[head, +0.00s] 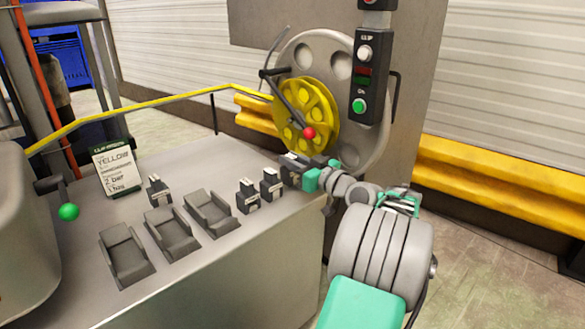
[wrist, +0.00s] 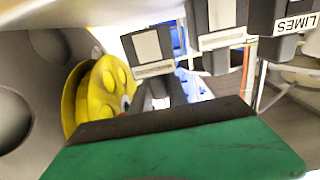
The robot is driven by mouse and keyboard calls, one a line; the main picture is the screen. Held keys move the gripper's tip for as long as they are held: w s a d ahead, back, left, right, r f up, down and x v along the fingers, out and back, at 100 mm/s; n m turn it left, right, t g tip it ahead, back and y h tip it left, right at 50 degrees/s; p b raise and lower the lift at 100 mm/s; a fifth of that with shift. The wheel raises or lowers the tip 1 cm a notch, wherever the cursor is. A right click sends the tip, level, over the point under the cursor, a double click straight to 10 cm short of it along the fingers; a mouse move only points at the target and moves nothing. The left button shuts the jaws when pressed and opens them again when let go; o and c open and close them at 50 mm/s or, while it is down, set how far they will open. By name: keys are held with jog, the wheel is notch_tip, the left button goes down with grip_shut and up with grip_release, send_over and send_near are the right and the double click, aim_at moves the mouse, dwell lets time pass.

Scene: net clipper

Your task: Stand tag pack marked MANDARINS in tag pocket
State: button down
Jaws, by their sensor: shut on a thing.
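My gripper (head: 314,176), with green fingers, is at the right end of the metal table, in front of the yellow wheel. It is shut on a small dark tag pack (head: 291,170) with a pale top. No lettering on this pack is readable, so I cannot tell whether it is MANDARINS. In the wrist view a green finger surface (wrist: 180,152) fills the bottom, with a dark strip along its edge. Beyond it are several dark packs with pale labels; one reads LIMES (wrist: 298,24). I cannot clearly make out the tag pocket.
Two labelled packs, one (head: 247,195) and another (head: 271,184), stand just left of my gripper; a third (head: 158,190) stands farther left. Three grey cradles (head: 171,236) lie empty. A sign reading YELLOW (head: 116,172) stands behind. A red-knobbed lever (head: 309,133) is close above my gripper.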

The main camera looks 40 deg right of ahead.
jog(key=shift+f, duration=0.8)
jog(key=c, duration=1.3)
grip_release()
jog(key=shift+r, duration=0.2)
